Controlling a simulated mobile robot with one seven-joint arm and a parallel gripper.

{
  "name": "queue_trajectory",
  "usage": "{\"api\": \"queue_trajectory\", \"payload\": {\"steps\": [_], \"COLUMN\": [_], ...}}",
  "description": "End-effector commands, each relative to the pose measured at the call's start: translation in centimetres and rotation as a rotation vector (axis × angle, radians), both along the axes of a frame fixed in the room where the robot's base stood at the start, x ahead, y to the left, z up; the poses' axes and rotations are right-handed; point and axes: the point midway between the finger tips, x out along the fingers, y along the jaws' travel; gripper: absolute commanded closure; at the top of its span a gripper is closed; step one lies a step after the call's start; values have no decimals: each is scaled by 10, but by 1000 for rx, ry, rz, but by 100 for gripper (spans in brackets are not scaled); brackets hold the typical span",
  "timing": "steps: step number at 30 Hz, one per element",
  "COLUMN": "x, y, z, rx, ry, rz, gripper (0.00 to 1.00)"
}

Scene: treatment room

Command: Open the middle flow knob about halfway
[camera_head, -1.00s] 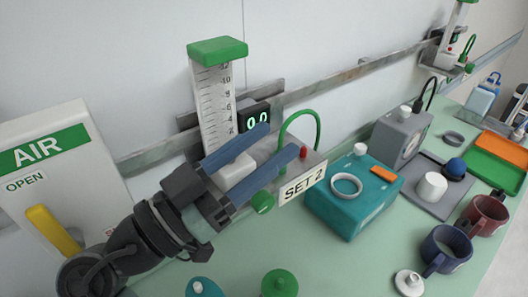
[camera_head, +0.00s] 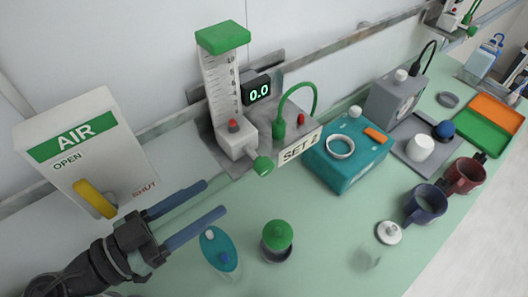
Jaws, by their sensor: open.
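A flowmeter (camera_head: 222,90) with a green cap and a clear scale stands on the wall rail in the middle of the view. Its green flow knob (camera_head: 263,166) sticks out at the lower right of its white base. The dark display (camera_head: 258,92) beside it reads 0.0. A second flowmeter with a green knob (camera_head: 472,31) is at the far upper right, cut by the picture's top edge. My gripper (camera_head: 215,198) is open and empty, its two blue fingers pointing right. It is apart from the middle knob, to its lower left.
A white AIR box (camera_head: 85,150) with a yellow lever (camera_head: 95,200) is at left. A SET 2 plate (camera_head: 300,146) and teal box (camera_head: 345,160) stand right of the knob. A teal item (camera_head: 220,250) and green-topped container (camera_head: 277,237) are near my fingers. Cups are further right.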

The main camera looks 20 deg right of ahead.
Motion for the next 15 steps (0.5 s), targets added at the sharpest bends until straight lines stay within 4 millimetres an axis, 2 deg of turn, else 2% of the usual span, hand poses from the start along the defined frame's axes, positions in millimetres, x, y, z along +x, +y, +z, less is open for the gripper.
{"api": "queue_trajectory", "payload": {"steps": [5, 15], "x": [7, 34], "y": [-20, -84], "z": [3, 4], "rx": [-2, -2], "ry": [4, 4], "rz": [-3, -2], "gripper": [45, 45]}}
